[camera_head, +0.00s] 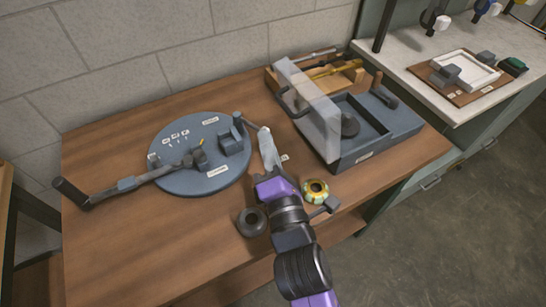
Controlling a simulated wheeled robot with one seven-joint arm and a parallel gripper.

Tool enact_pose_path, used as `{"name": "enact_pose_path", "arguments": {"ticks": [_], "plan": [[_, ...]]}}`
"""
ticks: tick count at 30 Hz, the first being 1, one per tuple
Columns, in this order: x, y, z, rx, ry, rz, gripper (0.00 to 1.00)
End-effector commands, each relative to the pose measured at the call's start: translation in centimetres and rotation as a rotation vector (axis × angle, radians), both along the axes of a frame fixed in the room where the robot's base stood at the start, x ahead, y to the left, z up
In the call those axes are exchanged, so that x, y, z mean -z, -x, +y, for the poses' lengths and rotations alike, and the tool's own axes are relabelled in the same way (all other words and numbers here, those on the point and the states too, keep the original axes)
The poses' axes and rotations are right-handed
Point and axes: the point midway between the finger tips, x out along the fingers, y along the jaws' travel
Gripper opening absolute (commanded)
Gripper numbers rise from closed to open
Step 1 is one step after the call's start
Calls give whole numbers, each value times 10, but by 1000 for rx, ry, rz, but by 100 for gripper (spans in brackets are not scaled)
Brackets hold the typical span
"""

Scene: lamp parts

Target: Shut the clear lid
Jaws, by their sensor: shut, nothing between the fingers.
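The clear lid (316,115) stands raised, roughly upright, along the left side of the blue-grey box (405,124). A dark handle shows on the lid's left side. The box's recess is open, and a dark round part (349,126) sits inside, partly behind the lid. My gripper (266,135) is shut and empty. It is left of the lid, over the table between the box and the round plate, apart from the lid in this view. My wrist hides part of the table below it.
A round blue-grey plate (180,180) with a long lever (130,184) is on the left. A yellow-green ring (315,190) and a dark round part (251,222) lie beside my arm. A wooden tray (345,77) with tools is behind the box. The front left table is clear.

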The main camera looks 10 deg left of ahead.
Motion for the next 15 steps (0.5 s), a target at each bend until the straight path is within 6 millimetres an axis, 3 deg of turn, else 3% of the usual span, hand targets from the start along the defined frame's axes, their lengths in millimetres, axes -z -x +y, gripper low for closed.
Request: {"name": "enact_pose_path", "arguments": {"ticks": [5, 9, 15], "plan": [[-4, -29, 10, 0, 2, -3, 0], [-16, -36, -5, 2, -2, 2, 0], [-19, -43, -15, -1, -1, 2, 0]]}}
